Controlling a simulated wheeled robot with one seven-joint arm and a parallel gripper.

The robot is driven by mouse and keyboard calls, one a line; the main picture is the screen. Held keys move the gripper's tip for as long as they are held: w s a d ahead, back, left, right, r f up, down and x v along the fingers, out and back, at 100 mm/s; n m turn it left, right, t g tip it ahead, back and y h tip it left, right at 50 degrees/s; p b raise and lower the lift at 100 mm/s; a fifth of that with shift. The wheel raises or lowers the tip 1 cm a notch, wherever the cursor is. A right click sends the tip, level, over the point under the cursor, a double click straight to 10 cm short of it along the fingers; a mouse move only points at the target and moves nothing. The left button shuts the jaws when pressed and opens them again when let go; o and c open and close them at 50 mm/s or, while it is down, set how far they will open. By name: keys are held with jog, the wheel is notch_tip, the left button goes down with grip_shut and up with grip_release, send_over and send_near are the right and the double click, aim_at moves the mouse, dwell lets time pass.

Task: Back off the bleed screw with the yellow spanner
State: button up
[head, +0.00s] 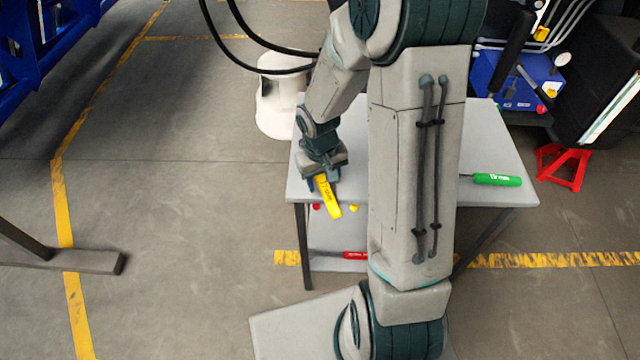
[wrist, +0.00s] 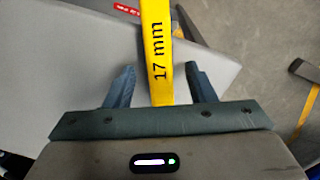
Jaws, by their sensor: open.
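The yellow spanner (head: 328,199), marked 17 mm in the wrist view (wrist: 157,45), lies at the front left of the grey table. Its yellow handle reaches past the table's front edge. My gripper (head: 322,178) is above that edge with its fingers open. In the wrist view the handle runs between the two fingers (wrist: 160,75), with a gap on each side. The spanner's metal end is hidden. I cannot make out the bleed screw; a blue unit (head: 515,80) with a gauge and red and yellow fittings stands behind the table at right.
A green-handled tool (head: 497,180) lies on the grey table (head: 400,192) at right, partly behind my arm. A red-handled tool (head: 354,255) lies on the lower shelf. A red stand (head: 563,166) is right of the table. A white drum (head: 275,105) stands behind.

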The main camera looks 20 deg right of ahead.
grip_shut()
jog(key=shift+r, duration=0.1)
jog(key=shift+r, duration=0.55)
notch_tip(320, 180, up, 3)
jog(key=shift+f, duration=0.1)
jog(key=s+d+r, duration=0.6)
jog(key=d+r, duration=0.1)
jog(key=d, duration=0.3)
jog(key=c, duration=1)
grip_release()
jog(key=shift+s, duration=0.1)
grip_shut()
